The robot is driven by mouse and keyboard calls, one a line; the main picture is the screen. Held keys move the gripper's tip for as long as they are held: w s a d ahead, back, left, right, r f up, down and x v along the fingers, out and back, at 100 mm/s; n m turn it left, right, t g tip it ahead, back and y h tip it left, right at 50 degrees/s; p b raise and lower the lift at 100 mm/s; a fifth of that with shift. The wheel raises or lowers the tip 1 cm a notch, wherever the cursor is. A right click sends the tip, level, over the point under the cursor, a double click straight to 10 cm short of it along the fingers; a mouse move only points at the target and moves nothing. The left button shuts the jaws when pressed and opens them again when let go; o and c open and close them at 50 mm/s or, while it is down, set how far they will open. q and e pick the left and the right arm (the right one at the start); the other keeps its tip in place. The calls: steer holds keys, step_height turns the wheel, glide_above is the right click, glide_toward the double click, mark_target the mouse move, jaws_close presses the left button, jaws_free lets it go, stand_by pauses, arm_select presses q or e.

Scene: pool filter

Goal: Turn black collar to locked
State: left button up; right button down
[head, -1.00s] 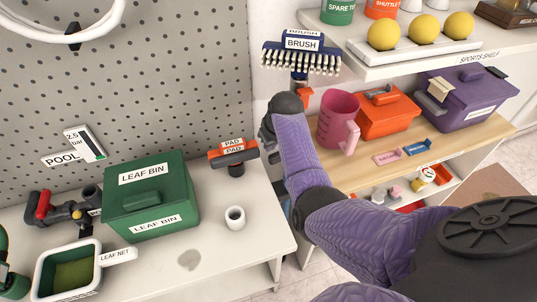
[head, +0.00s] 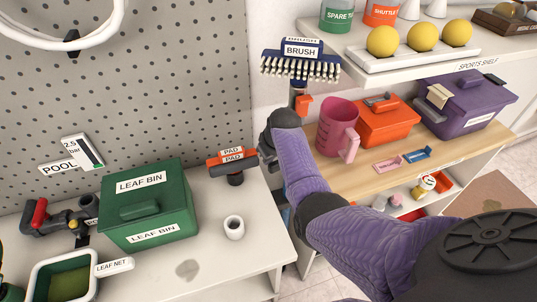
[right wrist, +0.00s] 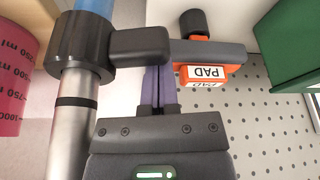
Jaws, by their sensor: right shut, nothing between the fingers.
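The black collar (right wrist: 82,40) sits around a pole in the right wrist view, between a blue tube (right wrist: 95,6) and a silver tube (right wrist: 72,125). A black tab (right wrist: 140,46) sticks out from the collar to the right. My right gripper (right wrist: 160,75) is shut and empty. Its fingertips are at the tab's lower edge in that picture; I cannot tell whether they touch it. In the head view my right gripper (head: 267,156) is partly hidden by its own wrist, beside the brush pole. I cannot make out the collar there. My left gripper is not in view.
The orange pad (head: 231,160) stands close left of my right gripper. The brush (head: 300,66) is above it. A pink jug (head: 336,128) and orange box (head: 386,122) stand to the right. The green leaf bin (head: 145,205) and a white cup (head: 234,228) are on the left counter.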

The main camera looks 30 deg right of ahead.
mark_target(279, 169)
steer(key=n+p, duration=0.1)
steer(key=s+n+p, duration=0.1)
steer(key=p, duration=0.1)
steer(key=shift+s+a+r+n+y, duration=0.1)
steer(key=shift+s+r+n+y, duration=0.1)
steer(key=shift+n+y, duration=0.15)
steer(key=n, duration=0.1)
steer(key=s+n+y+p, duration=0.1)
steer(key=shift+s+f+n, duration=0.1)
steer(key=shift+s+n, duration=0.15)
steer(key=shift+n, duration=0.1)
steer(key=n, duration=0.1)
steer(key=s+n, duration=0.1)
steer(key=shift+s+d+f+n+g+y+p, duration=0.1)
steer(key=shift+s+d+n+g+y+p, duration=0.1)
steer(key=shift+d+n+g+y+p, duration=0.15)
steer(key=s+n, duration=0.1)
steer(key=n, duration=0.1)
steer(key=s+d+n+g+b, duration=0.1)
steer(key=n, duration=0.1)
steer(key=d+n+g+y, duration=0.1)
steer(key=n, duration=0.1)
steer(key=shift+s+b, duration=0.35)
steer(key=shift+s, duration=0.05)
steer(key=shift+s+d, duration=0.1)
steer(key=shift+d, duration=0.1)
